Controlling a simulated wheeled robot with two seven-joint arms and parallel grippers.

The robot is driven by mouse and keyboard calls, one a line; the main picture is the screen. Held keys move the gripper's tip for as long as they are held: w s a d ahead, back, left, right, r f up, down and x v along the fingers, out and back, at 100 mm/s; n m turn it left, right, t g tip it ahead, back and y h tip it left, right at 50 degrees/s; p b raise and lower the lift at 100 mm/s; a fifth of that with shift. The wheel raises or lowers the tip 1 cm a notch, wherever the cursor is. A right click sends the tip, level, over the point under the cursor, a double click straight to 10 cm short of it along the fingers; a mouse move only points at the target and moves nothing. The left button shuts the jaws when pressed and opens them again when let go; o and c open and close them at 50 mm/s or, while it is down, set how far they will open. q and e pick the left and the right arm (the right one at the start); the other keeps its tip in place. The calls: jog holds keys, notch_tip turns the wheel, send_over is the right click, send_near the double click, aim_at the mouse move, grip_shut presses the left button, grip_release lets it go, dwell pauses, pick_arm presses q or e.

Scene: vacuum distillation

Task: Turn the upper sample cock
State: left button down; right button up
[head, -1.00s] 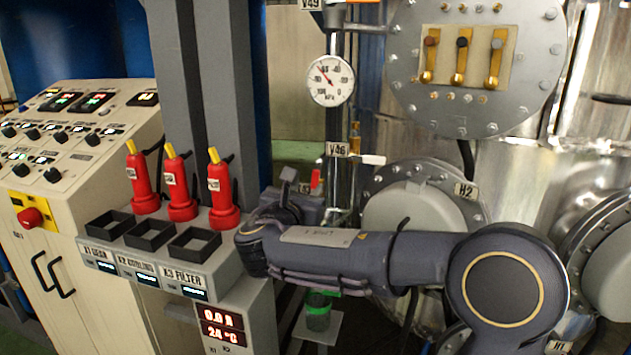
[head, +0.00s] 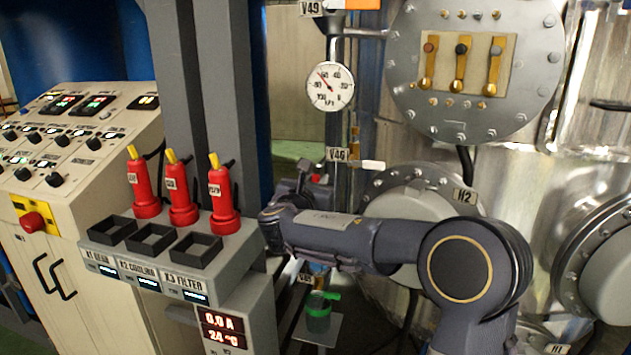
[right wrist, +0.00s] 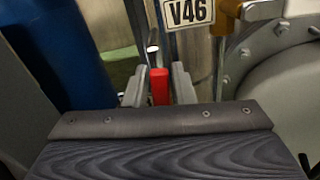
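The upper sample cock's red handle (right wrist: 159,86) stands upright against the pipe in the right wrist view. In the head view only a small red bit (head: 316,178) of it shows beside my gripper. My right gripper (right wrist: 158,88) is open, with one grey finger on each side of the red handle. Narrow gaps seem to show beside the handle, but I cannot tell whether a finger touches it. In the head view the right gripper (head: 308,174) reaches the pipe just below the V46 tag (head: 337,154). The cock's body is hidden. My left gripper is not in view.
A lower green handle (head: 322,295) and a cup (head: 318,318) stand below my forearm. The H2 flange (head: 400,190) is close behind my arm. A console with red plugs (head: 182,200) stands left.

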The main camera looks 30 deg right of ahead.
grip_shut()
jog(key=s+d+f+m+b, duration=0.3)
jog(key=f+m+b, duration=0.3)
jog(key=m+b, duration=1)
jog(key=shift+s+d+m+b, duration=0.2)
jog(key=shift+s+m+b, duration=0.3)
jog(key=shift+b, duration=3.65)
jog(key=shift+f, duration=0.1)
jog(key=shift+o, duration=2)
grip_release()
jog(key=shift+s, duration=0.1)
